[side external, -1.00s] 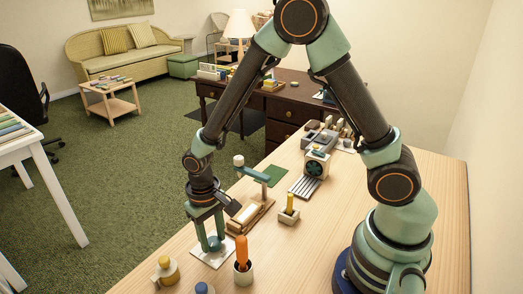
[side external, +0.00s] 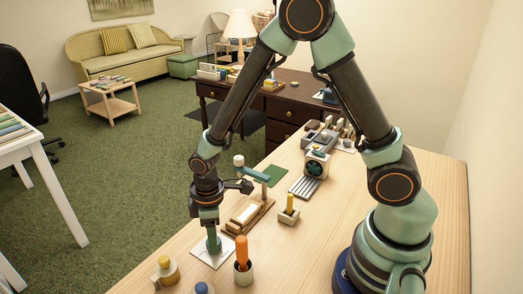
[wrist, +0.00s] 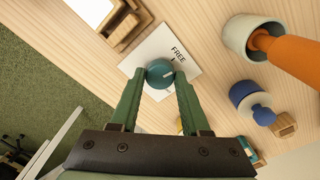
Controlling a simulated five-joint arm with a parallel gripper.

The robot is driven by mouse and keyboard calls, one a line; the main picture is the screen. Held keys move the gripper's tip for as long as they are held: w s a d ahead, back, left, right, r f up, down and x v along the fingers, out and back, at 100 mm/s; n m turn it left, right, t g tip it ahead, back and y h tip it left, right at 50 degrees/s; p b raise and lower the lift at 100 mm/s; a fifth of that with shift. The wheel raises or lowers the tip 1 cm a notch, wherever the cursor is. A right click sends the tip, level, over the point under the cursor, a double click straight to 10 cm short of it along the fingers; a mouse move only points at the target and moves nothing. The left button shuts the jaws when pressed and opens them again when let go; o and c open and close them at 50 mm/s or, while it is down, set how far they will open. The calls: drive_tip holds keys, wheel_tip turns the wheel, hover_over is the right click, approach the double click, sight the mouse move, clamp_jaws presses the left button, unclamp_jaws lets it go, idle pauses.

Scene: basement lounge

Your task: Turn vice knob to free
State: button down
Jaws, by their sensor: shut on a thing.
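The teal round knob (wrist: 160,73) stands on a white card (wrist: 152,48) printed with "FREE". A pale line shows on the knob's top, toward its right side in the wrist view; the card's mark beside "FREE" is too small to read exactly against it. My gripper (wrist: 159,74) has one finger on each side of the knob and is shut on it. In the side view my gripper (side external: 213,244) points straight down at the white card (side external: 205,257), and its fingers mostly hide the knob.
An orange-handled tool in a grey cup (side external: 243,272) stands close to the right of my gripper. A blue-topped object (wrist: 252,102) and a yellow-topped jar (side external: 166,270) are nearer the front. A wooden fixture (side external: 250,214) with a teal arm stands just behind.

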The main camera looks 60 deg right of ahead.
drive_tip(key=shift+s+a+n, duration=0.1)
drive_tip(key=shift+a+n, duration=0.05)
drive_tip(key=shift+n, duration=1.05)
drive_tip(key=shift+c, duration=1.9)
unclamp_jaws()
drive_tip(key=shift+s, duration=0.1)
drive_tip(key=shift+r, duration=0.1)
drive_tip(key=shift+r, duration=0.2)
wheel_tip(320, 180, up, 12)
drive_tip(key=shift+s+f, duration=0.15)
drive_tip(key=shift+f, duration=0.05)
